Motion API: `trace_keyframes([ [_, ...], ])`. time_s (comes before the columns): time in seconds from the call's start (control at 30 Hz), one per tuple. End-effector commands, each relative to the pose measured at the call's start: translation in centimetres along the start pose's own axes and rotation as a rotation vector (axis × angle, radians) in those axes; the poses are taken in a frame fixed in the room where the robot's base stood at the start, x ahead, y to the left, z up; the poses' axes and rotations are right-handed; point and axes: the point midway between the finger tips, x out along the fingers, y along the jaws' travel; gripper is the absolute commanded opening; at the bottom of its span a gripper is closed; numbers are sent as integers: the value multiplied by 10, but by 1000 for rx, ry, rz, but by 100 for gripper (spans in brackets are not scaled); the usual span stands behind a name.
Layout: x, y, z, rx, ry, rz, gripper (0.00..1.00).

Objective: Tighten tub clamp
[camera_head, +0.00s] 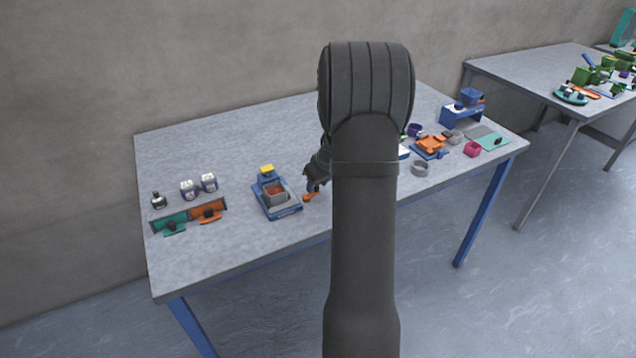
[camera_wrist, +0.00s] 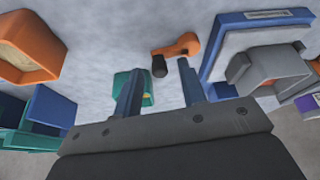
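A blue and grey fixture (camera_head: 288,211) stands on the table left of my arm, with a grey tub (camera_head: 275,199) of reddish contents in it. An orange lever (camera_head: 311,197) lies at its right side. In the wrist view, the lever (camera_wrist: 178,47) ends in a dark knob (camera_wrist: 159,66), and the fixture (camera_wrist: 216,62) is to its right. My gripper (camera_wrist: 161,68) is open, with the knob showing between its two fingertips. I cannot tell whether either finger touches it. In the head view, my gripper (camera_head: 313,184) is small, dark and just above the lever.
Rings, an orange part (camera_head: 431,144) and a blue stand (camera_head: 463,113) are at the right. The table's back left is clear.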

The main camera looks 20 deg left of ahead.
Motion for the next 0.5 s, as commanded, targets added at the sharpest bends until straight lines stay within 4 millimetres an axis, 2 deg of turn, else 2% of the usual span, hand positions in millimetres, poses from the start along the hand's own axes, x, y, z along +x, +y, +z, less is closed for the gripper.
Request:
trace_keyframes([
  [0.13,-9,0,-1,-1,2,1,37],
  [0.23,-23,0,-1,-1,2,2,37],
  [0.5,-82,1,-1,0,4,4,37],
])
